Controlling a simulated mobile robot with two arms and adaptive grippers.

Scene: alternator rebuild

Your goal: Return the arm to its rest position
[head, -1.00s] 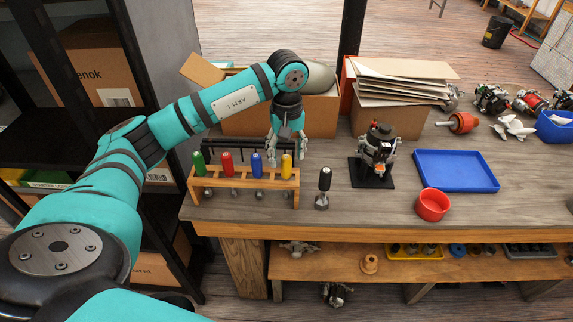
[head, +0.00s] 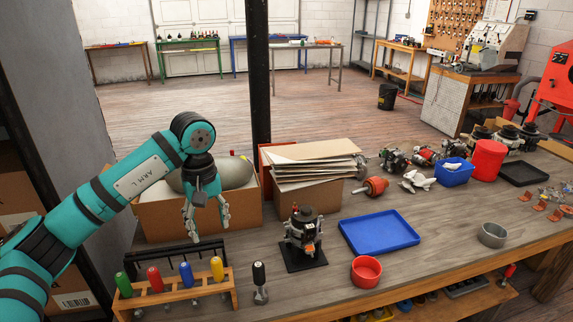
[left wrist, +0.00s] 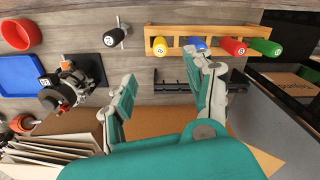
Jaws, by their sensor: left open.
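My left arm comes in from the left in the head view, with its gripper (head: 206,222) pointing down above the bench, behind the tool rack (head: 180,294). The gripper is open and empty. In the left wrist view its two fingers (left wrist: 164,98) stand apart with nothing between them. The wooden rack holds screwdrivers with green, red, blue and yellow handles, and it also shows in the left wrist view (left wrist: 178,40). A black-handled tool (head: 260,283) stands upright to the right of the rack. My right gripper is not in view.
An alternator (head: 302,232) stands on a black plate. A blue tray (head: 352,246), a red bowl (head: 366,271) and a grey bowl (head: 492,235) are to the right. Open cardboard boxes (head: 240,214) stand behind the gripper, and a black post (head: 258,85) rises behind the bench.

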